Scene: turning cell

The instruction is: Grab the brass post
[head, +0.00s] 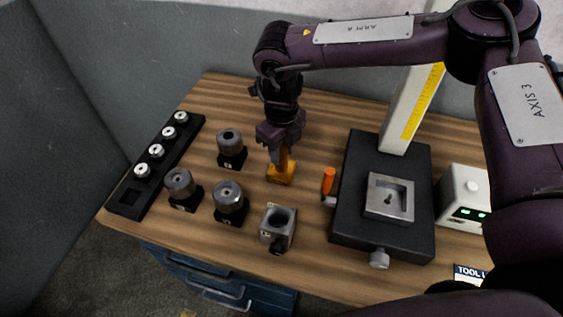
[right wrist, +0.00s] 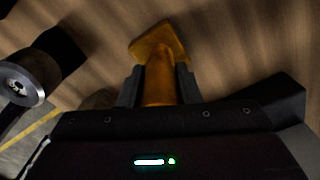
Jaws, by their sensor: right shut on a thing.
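The brass post (head: 282,174) is a golden upright stem on a square base, standing near the middle of the wooden table in the head view. My right gripper (head: 282,146) comes down from above and is shut on its stem. In the right wrist view the brass post (right wrist: 160,62) lies between the two dark fingers of the right gripper (right wrist: 160,88), its base beyond the fingertips. I cannot tell whether the base touches the table. My left gripper is not in view.
Metal cylinders on black blocks (head: 229,198) stand to the left and front. A black rack (head: 128,206) is at the left edge. A grey block with a bore (head: 267,236) is in front. An orange-handled part (head: 328,180) and a black-based stand (head: 346,222) are close on the right.

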